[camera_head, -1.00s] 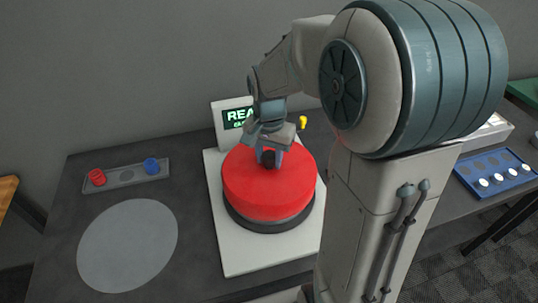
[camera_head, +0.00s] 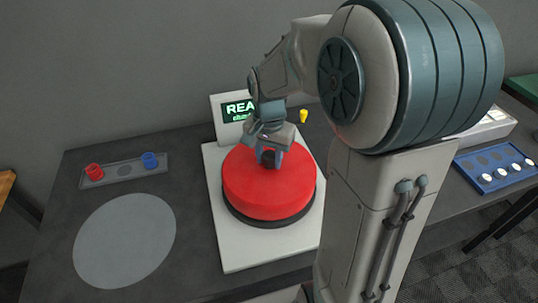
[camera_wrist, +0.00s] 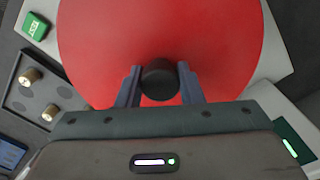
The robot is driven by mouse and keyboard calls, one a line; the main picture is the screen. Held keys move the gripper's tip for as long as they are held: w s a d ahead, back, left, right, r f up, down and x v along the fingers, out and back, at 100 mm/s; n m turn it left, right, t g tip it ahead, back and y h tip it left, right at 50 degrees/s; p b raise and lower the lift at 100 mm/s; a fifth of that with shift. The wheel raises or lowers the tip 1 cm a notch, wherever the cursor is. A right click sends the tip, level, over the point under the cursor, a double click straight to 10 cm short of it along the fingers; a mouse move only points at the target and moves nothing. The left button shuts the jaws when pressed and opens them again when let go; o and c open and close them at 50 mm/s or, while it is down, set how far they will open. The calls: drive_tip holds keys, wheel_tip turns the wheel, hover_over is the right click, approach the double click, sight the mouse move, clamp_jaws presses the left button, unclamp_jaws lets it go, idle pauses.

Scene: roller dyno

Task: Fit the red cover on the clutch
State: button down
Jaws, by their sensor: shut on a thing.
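The red cover (camera_head: 262,192) is a large round red disc with a dark knob on top. It sits over a dark round base (camera_head: 268,222), which shows as a rim beneath it on a white machine. In the wrist view the red cover (camera_wrist: 200,40) fills the upper middle. My gripper (camera_head: 269,158) is shut on the cover's black knob; the wrist view shows the knob (camera_wrist: 160,80) between its two fingers. The clutch itself cannot be made out under the cover. Whether the cover is fully seated cannot be told.
The white machine plate (camera_head: 235,255) has a display (camera_head: 238,111) with green text behind the cover. A grey tray (camera_head: 125,171) holds a red and a blue piece at left. A flat grey disc (camera_head: 125,240) lies left. A blue tray (camera_head: 495,168) stands right.

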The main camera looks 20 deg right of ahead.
drive_tip(key=shift+f+b, duration=0.55)
drive_tip(key=shift+f, duration=0.2)
drive_tip(key=c, duration=0.5)
unclamp_jaws()
drive_tip(key=shift+r, duration=0.1)
drive_tip(key=shift+r+p, duration=2.7)
drive_tip(key=shift+r, duration=0.75)
